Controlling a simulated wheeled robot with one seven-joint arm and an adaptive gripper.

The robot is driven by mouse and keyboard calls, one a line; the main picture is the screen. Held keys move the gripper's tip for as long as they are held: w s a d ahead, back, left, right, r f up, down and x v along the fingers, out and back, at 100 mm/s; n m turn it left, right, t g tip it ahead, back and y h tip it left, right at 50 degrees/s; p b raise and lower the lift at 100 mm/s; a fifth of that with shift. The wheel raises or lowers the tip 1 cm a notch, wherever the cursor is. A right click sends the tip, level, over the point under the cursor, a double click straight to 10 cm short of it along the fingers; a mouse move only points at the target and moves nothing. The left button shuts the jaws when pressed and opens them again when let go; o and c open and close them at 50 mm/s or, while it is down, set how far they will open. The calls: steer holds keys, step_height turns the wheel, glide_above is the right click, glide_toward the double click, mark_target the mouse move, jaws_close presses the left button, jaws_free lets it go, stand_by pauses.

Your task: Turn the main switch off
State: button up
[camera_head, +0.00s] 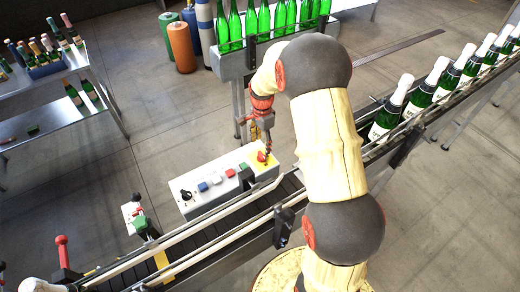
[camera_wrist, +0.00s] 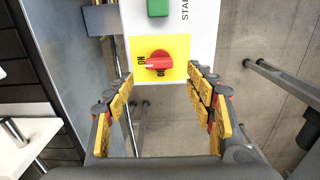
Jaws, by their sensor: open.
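The main switch is a red rotary knob (camera_wrist: 158,62) on a yellow plate (camera_wrist: 178,46) at the end of the white control box (camera_head: 205,186). Its handle lies crosswise in the wrist view, one end beside the letters "ON". Lettering below it is partly covered. In the head view the yellow plate (camera_head: 257,161) is partly hidden by my gripper (camera_head: 264,150). In the wrist view my gripper (camera_wrist: 160,82) is open and empty, with its yellow-padded fingers on either side of the plate's lower part. The fingers appear clear of the knob.
A green button (camera_wrist: 158,7) sits beside the plate; other buttons and a black knob line the box. A conveyor (camera_head: 210,235) runs along its front. Foil-topped bottles (camera_head: 440,88) stand on the conveyor at right, green bottles (camera_head: 262,18) behind.

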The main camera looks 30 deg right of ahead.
mark_target(262, 155)
step_height(262, 155, down, 7)
steer(key=shift+r+b, duration=0.15)
steer(key=shift+b, duration=0.35)
steer(key=shift+c, duration=0.8)
steer(key=c, duration=1)
